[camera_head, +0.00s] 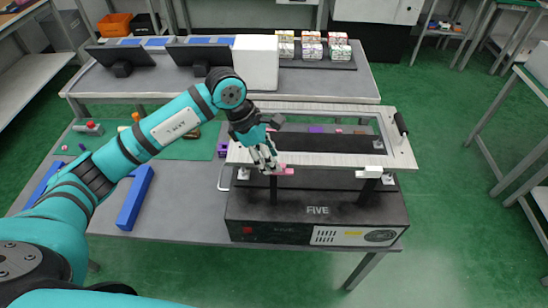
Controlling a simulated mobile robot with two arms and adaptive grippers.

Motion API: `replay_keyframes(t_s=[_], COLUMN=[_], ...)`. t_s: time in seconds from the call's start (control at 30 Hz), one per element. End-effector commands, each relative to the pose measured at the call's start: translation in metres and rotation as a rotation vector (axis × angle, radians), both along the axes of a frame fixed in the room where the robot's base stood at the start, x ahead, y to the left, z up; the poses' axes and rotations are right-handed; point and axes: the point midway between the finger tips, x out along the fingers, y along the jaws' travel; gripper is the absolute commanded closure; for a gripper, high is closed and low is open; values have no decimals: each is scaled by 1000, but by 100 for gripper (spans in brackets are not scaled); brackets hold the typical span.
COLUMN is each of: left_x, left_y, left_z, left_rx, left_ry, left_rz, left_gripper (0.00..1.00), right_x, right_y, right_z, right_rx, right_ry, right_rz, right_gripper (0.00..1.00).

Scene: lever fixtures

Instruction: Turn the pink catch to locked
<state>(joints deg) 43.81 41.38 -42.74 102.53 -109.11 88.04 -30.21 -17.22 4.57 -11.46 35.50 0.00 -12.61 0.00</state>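The pink catch (285,171) is a small flat piece at the front edge of the pale frame (330,176) on top of the dark machine marked FIVE (290,212). My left gripper (270,168) points down at the catch's left end, and its fingers overlap that end in the picture. I cannot tell whether they touch it or whether they are open or shut. The fingers hide part of the catch, and its locked or unlocked marking is too small to read. My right gripper is not in view.
A black handle (401,124) stands at the frame's right end. A blue bar (135,198) lies on the grey table to the left. A white box (256,62) and two dark screens stand on the table behind.

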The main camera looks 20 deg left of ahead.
Motion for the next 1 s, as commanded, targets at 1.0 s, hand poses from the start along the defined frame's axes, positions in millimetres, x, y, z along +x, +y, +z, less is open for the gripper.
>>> replay_keyframes(t_s=[1.0], left_x=[3], left_y=[-9], left_z=[-22], left_rx=[-1], left_ry=[-1], left_rz=[0], left_gripper=[100], right_x=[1], right_y=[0], right_z=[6], right_rx=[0], right_ry=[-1], right_rz=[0], right_gripper=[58])
